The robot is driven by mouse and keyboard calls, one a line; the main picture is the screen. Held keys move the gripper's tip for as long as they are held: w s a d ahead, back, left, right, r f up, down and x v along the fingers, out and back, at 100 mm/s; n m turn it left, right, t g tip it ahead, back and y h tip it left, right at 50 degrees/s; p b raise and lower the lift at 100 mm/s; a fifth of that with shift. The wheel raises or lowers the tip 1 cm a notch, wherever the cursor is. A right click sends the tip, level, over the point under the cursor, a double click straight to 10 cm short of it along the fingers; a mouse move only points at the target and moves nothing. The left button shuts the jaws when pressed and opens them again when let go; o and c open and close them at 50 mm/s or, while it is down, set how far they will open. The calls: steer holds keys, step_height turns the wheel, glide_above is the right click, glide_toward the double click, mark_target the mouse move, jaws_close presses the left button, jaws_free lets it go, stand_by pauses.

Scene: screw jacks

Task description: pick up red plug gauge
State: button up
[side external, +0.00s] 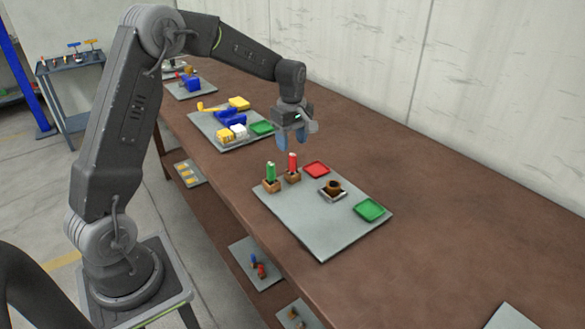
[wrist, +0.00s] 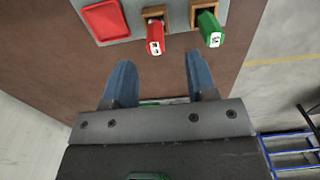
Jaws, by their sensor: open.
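The red plug gauge (side external: 292,162) stands upright in a small wooden block (side external: 292,177) on a grey mat (side external: 312,229). In the wrist view the red gauge (wrist: 155,38) shows its end with a white label, beyond the fingertips and between their lines. The green plug gauge (side external: 270,171) stands in its own block to the left; in the wrist view it is to the right (wrist: 209,28). My gripper (side external: 291,147) has blue fingers, open and empty. It hovers above and behind the red gauge, apart from it, and also shows in the wrist view (wrist: 160,75).
On the mat are a red tray (side external: 316,169), a green tray (side external: 369,210) and a brown ring-like part on a metal base (side external: 332,190). A second mat with blue and yellow parts (side external: 231,117) lies farther back.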

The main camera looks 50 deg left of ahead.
mark_target(293, 155)
step_height(293, 155, down, 3)
steer(key=shift+r, duration=0.1)
steer(key=shift+w+a+f, duration=0.15)
steer(key=shift+f, duration=1.2)
steer(key=shift+w+a+f, duration=0.15)
steer(key=shift+f, duration=1.15)
steer(key=shift+c, duration=0.4)
jaws_close()
